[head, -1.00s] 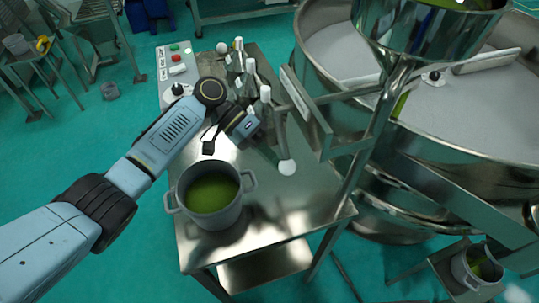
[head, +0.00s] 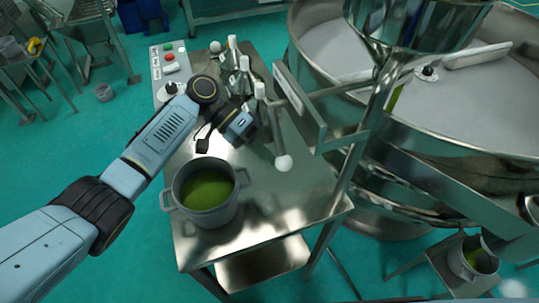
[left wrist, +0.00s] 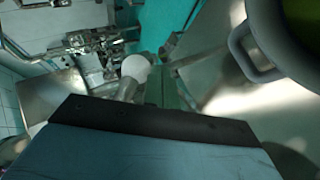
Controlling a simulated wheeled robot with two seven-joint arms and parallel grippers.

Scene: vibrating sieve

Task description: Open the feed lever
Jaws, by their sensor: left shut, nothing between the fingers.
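A lever, taken to be the feed lever, ends in a white ball knob (head: 283,163) over the steel table, its rod (head: 276,127) running up toward the bottles. The knob also shows in the left wrist view (left wrist: 136,68), ahead of the gripper's dark edge. My left gripper (head: 252,132) is shut and empty, just left of the rod and above the knob in the head view. Its fingertips are hard to make out, and I cannot tell whether it touches the rod. My right gripper is not in view.
A grey pot (head: 206,212) of green contents stands on the steel table (head: 260,215), close below my left arm. White-capped bottles (head: 242,78) and a control box (head: 170,66) are behind. The large sieve (head: 450,115) and its frame stand to the right. The table's front right is clear.

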